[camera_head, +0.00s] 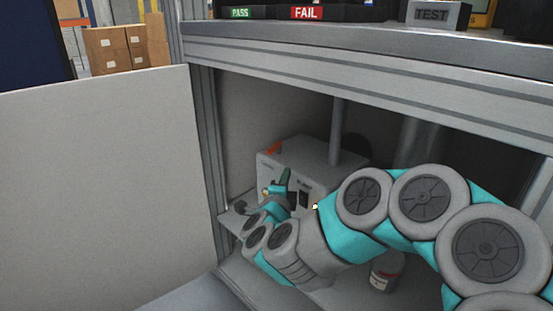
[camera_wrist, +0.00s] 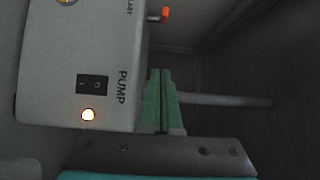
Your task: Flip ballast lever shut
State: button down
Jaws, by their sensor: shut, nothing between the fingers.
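The ballast lever (camera_head: 274,147) is a small orange handle, slanted at the top left of a grey pump box (camera_head: 318,152) under the bench. In the wrist view the orange lever (camera_wrist: 165,13) sticks out past the box's edge near a partly cut-off label, with its base not clear. My gripper (camera_head: 286,173) is in front of the box, below and a little right of the lever. In the wrist view its green fingers (camera_wrist: 160,72) are together and empty, beside the box's edge, apart from the lever.
The box front has a PUMP rocker switch (camera_wrist: 93,84) and a lit lamp (camera_wrist: 88,115). A pipe (camera_head: 338,130) rises behind the box. A white jar (camera_head: 383,273) stands below my arm. The bench edge (camera_head: 370,60) runs overhead, and a pale panel (camera_head: 100,180) stands at left.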

jog(key=shift+y, duration=0.3)
jog(key=w, duration=0.3)
jog(key=w+d, duration=0.1)
jog(key=w, duration=0.2)
jog(key=w+p, duration=0.1)
jog(key=w, duration=0.2)
jog(key=shift+w+d, duration=0.15)
jog(key=shift+w, duration=0.1)
jog(key=shift+w+a, duration=0.25)
jog(key=shift+a, duration=0.4)
jog(key=shift+w+a, duration=0.3)
jog(key=shift+a, duration=0.3)
jog(key=shift+w+a, duration=0.25)
jog(key=shift+a, duration=0.4)
jog(key=shift+a+r+p, duration=0.1)
jog(key=shift+p, duration=0.25)
